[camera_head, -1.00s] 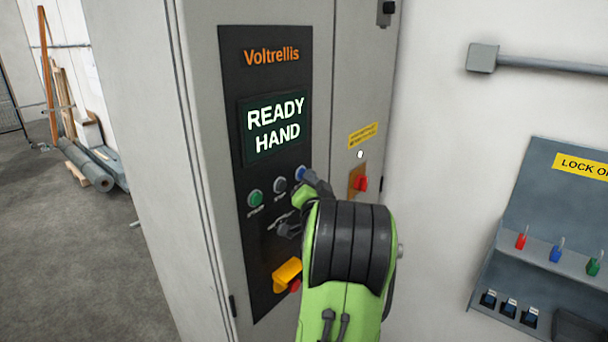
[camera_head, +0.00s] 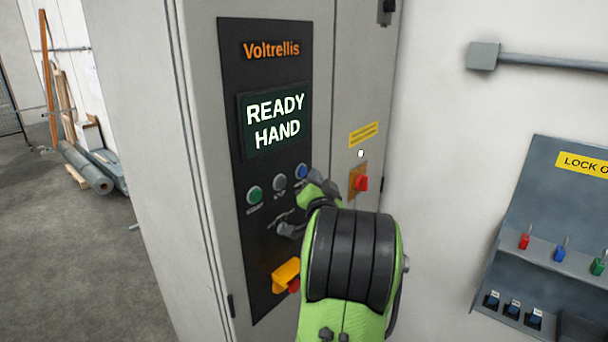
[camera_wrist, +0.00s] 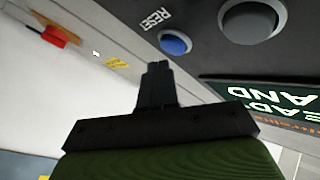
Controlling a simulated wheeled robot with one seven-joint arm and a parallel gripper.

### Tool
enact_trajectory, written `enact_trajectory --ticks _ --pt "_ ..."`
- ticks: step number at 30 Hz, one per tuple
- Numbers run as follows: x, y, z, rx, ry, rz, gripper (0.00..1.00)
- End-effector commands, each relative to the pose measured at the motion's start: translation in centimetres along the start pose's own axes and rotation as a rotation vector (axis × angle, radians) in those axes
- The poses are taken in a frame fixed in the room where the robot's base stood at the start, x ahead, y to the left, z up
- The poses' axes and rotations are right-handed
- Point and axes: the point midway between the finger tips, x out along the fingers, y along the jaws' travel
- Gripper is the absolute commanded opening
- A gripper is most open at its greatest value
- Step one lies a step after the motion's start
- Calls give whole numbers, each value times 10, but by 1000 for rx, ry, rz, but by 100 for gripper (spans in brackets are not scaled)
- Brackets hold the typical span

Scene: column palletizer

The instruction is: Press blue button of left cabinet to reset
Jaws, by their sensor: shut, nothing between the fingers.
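The cabinet's black panel (camera_head: 264,95) carries a screen (camera_head: 273,122) reading "READY HAND". Below it is a row with a green button (camera_head: 254,195), a grey button (camera_head: 279,182) and the blue button (camera_head: 301,171). In the wrist view the blue button (camera_wrist: 175,44) sits beside the label "RESET", just beyond my fingertips. My gripper (camera_wrist: 157,68) is shut and empty, with a visible gap in the picture between its tips and the blue button. In the head view my gripper (camera_head: 314,178) is just below and right of the blue button, partly hidden by my arm.
A red rotary switch (camera_head: 361,183) on an orange plate is right of my gripper. A yellow guard (camera_head: 286,274) is below. A selector (camera_head: 288,230) lies close to my arm. A lockout board (camera_head: 560,200) hangs on the right wall.

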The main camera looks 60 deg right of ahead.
Motion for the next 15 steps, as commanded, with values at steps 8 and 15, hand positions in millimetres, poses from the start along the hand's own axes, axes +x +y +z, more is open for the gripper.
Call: enact_trajectory --ticks 8,15 --pt "-17 16 -9 -3 4 1 0" --pt "-33 27 -21 -2 3 2 0"
